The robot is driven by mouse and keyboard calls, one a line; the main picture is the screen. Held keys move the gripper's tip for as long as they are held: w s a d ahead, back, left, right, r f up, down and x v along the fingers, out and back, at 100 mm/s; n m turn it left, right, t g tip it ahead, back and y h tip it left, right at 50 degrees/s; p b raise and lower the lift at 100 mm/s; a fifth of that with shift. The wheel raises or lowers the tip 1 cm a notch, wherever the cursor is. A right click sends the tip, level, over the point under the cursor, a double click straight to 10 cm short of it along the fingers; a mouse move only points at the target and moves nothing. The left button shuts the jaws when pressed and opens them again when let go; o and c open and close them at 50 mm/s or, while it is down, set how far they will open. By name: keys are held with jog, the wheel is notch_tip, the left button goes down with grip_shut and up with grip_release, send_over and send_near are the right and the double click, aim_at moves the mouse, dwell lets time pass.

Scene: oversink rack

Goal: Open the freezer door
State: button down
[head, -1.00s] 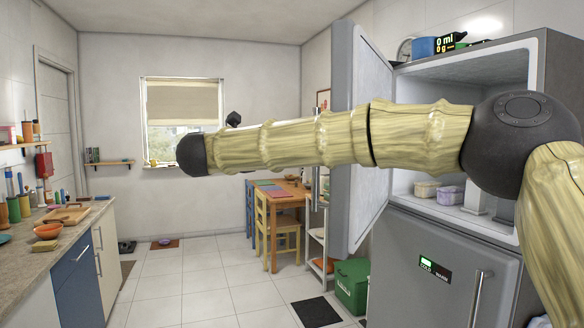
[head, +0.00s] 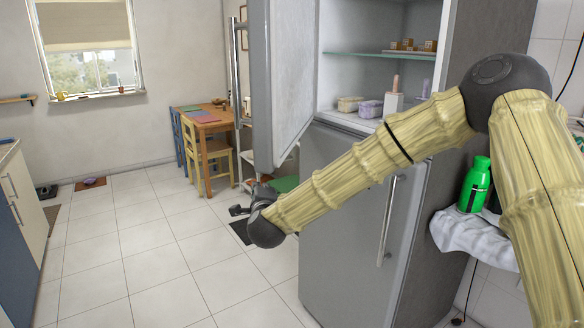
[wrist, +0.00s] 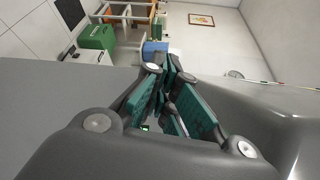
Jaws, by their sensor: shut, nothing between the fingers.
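The fridge has two grey doors. The upper door (head: 262,85) stands wide open to the left, its long vertical handle (head: 236,75) on the outer side. The lower door (head: 345,225) looks shut against the body, with a vertical metal handle (head: 387,220) near its right edge. Which door is the freezer's is not marked. My gripper (head: 240,209) is left of the lower door and below the open upper door, away from the lower handle. In the wrist view my gripper (wrist: 168,75) has its teal pads together and empty, close to a grey surface (wrist: 50,98).
The open upper compartment holds small tubs (head: 370,108) and a glass shelf (head: 375,55). A table (head: 205,118) with chairs stands behind the upper door. A counter (head: 12,205) is at left; tiled floor between is free. A green bottle (head: 475,185) stands at right.

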jog(key=s+d+r+n+g+y+p, duration=0.1)
jog(key=s+d+r+n+y, duration=0.3)
jog(key=s+d, duration=0.4)
jog(key=s+d+r+n+y, duration=0.35)
jog(key=s+d, duration=0.25)
jog(key=d, duration=0.3)
jog(key=s+a+p+x, duration=0.1)
jog(key=a+p+x, duration=0.1)
jog(key=x, duration=1.1)
jog(key=shift+p, duration=0.6)
jog(key=shift+a+r+m+h, duration=0.15)
jog(key=shift+m+h, duration=0.1)
jog(key=shift+h, duration=0.2)
